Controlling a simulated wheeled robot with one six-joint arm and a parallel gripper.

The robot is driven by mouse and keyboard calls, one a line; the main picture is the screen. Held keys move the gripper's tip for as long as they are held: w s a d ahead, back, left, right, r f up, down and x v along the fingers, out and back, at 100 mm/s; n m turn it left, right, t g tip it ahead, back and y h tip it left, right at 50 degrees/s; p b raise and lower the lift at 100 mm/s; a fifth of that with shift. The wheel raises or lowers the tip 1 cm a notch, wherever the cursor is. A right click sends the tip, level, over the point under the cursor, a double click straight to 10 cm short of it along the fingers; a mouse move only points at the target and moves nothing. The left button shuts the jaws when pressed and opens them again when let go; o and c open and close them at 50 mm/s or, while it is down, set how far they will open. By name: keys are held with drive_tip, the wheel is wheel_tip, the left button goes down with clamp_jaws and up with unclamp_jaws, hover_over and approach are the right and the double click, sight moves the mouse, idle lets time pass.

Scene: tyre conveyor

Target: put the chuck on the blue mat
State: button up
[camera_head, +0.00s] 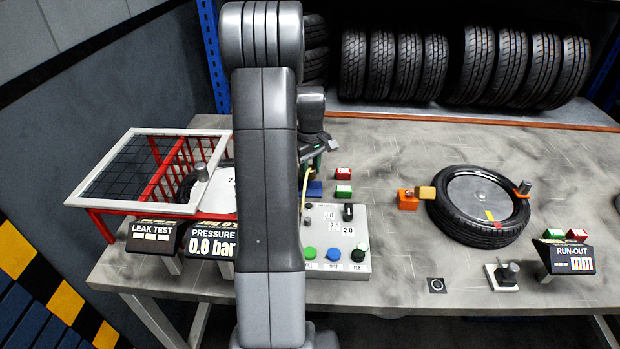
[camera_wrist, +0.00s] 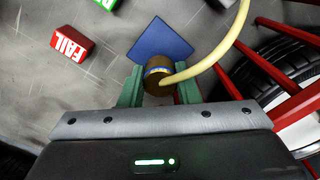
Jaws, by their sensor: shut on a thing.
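The chuck (camera_wrist: 158,74) is a brass-coloured cylinder with a blue ring and a yellow hose on it. My gripper (camera_wrist: 160,86) is shut on it, with one green finger on each side. The blue mat (camera_wrist: 160,38) lies flat just beyond the chuck in the wrist view, and the chuck overlaps its near edge. In the head view the blue mat (camera_head: 314,188) shows beside my arm, below my gripper (camera_head: 316,160). The chuck is mostly hidden there, with the yellow hose (camera_head: 305,184) hanging down. I cannot tell the chuck's height above the mat.
A red FAIL block (camera_wrist: 71,45) and a green block (camera_head: 343,192) lie right of the mat in the head view. A red-railed cage (camera_head: 92,213) stands left. The control panel (camera_head: 338,268) is in front. A tyre (camera_head: 447,222) lies on the bench at right.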

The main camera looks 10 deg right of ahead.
sight(311, 188)
drive_tip(key=shift+f+p, duration=0.3)
drive_tip(key=shift+f, duration=1.8)
drive_tip(key=shift+f, duration=0.1)
drive_tip(key=o, duration=1)
wheel_tip(311, 188, up, 12)
drive_tip(key=shift+r+b, duration=0.1)
drive_tip(key=shift+b, duration=0.5)
